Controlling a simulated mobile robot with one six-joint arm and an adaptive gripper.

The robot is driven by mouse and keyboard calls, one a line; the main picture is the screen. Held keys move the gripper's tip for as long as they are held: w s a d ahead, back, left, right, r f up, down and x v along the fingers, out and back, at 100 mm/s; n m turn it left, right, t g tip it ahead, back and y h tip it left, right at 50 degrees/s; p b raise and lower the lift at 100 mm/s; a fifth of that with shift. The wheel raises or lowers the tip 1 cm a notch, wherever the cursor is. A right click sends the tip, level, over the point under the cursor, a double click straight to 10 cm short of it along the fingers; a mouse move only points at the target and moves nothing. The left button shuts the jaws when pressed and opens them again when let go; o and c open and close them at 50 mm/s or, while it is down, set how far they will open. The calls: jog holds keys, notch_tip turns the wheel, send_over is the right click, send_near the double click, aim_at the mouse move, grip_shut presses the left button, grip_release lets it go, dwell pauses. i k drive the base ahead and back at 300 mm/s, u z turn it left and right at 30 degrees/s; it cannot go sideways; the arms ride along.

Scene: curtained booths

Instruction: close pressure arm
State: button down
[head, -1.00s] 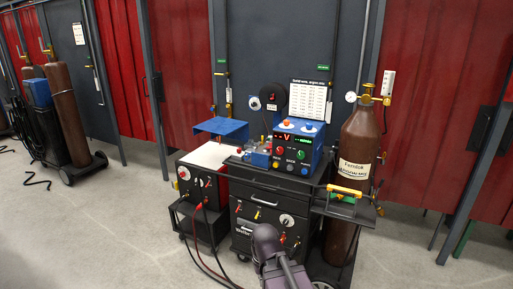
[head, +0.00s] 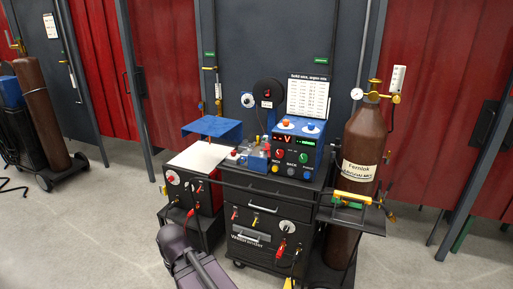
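A purple-grey link of my arm shows at the bottom, left of centre, in front of the cart. My gripper is not in view.
A brown gas cylinder (head: 362,150) and a side shelf (head: 350,208) stand on the right. Cables hang in front. Grey floor (head: 95,240) at left is clear.

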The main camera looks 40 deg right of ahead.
aim_at(268, 149)
jog(key=u, duration=0.2)
jog(key=i, duration=0.85)
jog(key=z, duration=0.55)
jog(key=i, duration=1.1)
jog(key=z, duration=0.6)
